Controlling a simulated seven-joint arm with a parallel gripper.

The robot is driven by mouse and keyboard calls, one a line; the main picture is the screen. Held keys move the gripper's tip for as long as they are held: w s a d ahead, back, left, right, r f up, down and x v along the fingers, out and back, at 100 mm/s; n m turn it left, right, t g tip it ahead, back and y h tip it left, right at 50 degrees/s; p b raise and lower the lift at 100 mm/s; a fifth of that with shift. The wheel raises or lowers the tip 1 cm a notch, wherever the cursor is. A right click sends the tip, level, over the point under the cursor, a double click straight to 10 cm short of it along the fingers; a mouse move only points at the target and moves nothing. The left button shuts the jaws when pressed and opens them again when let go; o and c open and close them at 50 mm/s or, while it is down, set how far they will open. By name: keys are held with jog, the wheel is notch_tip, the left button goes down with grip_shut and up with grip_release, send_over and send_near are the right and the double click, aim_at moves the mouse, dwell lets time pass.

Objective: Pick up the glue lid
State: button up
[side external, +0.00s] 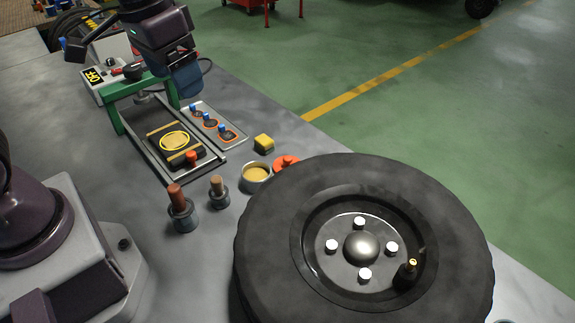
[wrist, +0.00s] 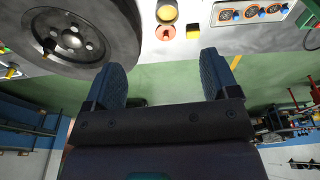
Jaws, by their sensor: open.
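The glue lid (side external: 286,162) looks like a small red-orange disc with a raised knob, lying on the grey bench between the open glue pot (side external: 256,177) and the tyre (side external: 330,180). The tyre hides part of it. In the wrist view the lid (wrist: 165,32) shows beyond the fingertips, beside the glue pot (wrist: 167,11). My gripper (side external: 187,82) is high up near the green-framed press, to the left of and apart from the lid. In the wrist view its two blue fingers (wrist: 163,72) are wide apart with nothing between them.
A yellow block (side external: 264,143) sits close to the lid. The green-framed press (side external: 130,95) and a tray with blue-topped parts (side external: 222,132) stand to the left. Two wooden-handled tools (side external: 180,210) (side external: 218,193) stand upright in front. The bench's far edge is near the block.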

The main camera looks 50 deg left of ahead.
jog(key=w+f+n+g, duration=0.2)
jog(key=w+f, duration=0.4)
jog(key=w, duration=0.2)
jog(key=n, duration=0.7)
send_near(288, 158)
notch_tip(288, 158, down, 10)
jog(key=shift+f, duration=0.25)
jog(key=c, duration=0.5)
